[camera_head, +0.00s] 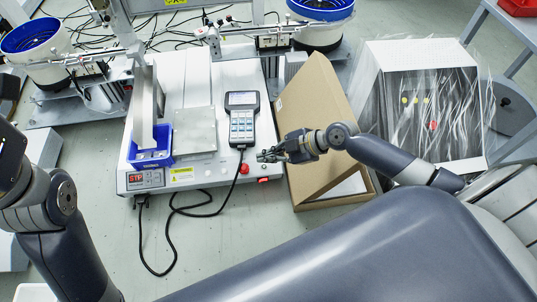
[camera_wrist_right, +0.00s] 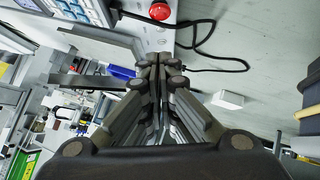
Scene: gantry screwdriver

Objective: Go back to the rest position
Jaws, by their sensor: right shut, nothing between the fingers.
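My right gripper (camera_head: 268,155) is shut and empty in the head view. It hangs near the front right corner of the gantry screwdriver machine (camera_head: 225,180), just right of the handheld keypad (camera_head: 242,120) and above the red button (camera_head: 244,168). In the right wrist view the closed fingers (camera_wrist_right: 160,65) point toward the machine's front edge, with the red button (camera_wrist_right: 159,11) beyond them. My left arm shows at the left edge of the head view, but its gripper is out of the picture.
An open cardboard box (camera_head: 312,125) stands right of the machine, close to my right forearm. A blue tray (camera_head: 150,150) sits on the machine's left. A black cable (camera_head: 170,240) loops in front. Blue-rimmed feeders (camera_head: 35,38) stand behind.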

